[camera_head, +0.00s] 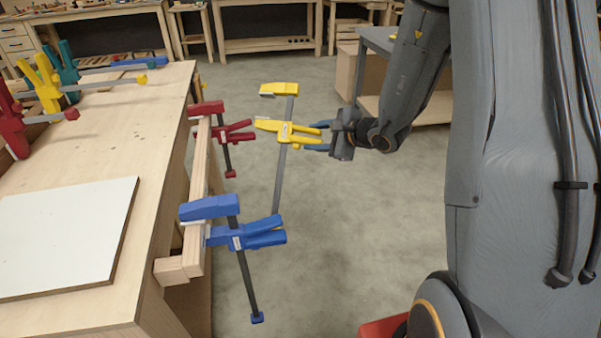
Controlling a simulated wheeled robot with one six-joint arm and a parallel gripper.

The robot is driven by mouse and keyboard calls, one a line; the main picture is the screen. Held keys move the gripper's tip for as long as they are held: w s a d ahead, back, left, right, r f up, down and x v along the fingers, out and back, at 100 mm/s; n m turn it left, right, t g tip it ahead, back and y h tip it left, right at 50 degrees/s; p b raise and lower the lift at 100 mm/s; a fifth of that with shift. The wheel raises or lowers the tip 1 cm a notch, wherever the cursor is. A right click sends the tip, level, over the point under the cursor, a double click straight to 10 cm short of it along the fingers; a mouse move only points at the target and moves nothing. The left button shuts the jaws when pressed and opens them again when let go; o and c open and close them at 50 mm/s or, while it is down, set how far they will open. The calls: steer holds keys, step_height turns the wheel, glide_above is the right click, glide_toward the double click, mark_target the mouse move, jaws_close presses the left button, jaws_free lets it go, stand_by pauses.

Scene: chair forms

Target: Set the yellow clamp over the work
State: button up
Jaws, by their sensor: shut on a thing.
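A yellow clamp (285,131) is in my gripper (325,137) at the centre of the view. My gripper is shut on its yellow handle end, from the right. The clamp's dark bar runs up and down, with a yellow jaw at the top. The clamp is in the air to the right of the work, a pale wooden piece (197,190) along the bench's right edge. A red clamp (222,130) sits on the far part of the work. A blue clamp (233,232) sits on its near part. The yellow clamp appears apart from the work.
The bench (150,107) fills the left, with a white panel (65,232) on it. Several more clamps (47,82) stand at its back left, red, yellow and teal. The floor (335,240) below my gripper is clear. A grey-topped table (378,42) stands behind my arm.

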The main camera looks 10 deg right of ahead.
steer(key=w+a+f+n+t+y+b, duration=0.1)
steer(key=w+a+f+n+y+b, duration=0.1)
steer(key=f+n+b, duration=0.3)
steer(key=w+a+f+n+t+y+b, duration=0.1)
steer(key=w+a+f+n+y+b, duration=0.1)
steer(key=f+n+y+b, duration=0.3)
steer(key=shift+w+a+f+b, duration=0.15)
steer(key=shift+a+f+b, duration=0.3)
steer(key=shift+f+b, duration=0.35)
steer(key=shift+d+r, duration=0.1)
steer(key=shift+d, duration=0.05)
steer(key=shift+d+n+y+b, duration=0.3)
steer(key=shift+d+b, duration=0.1)
steer(key=shift+b, duration=0.05)
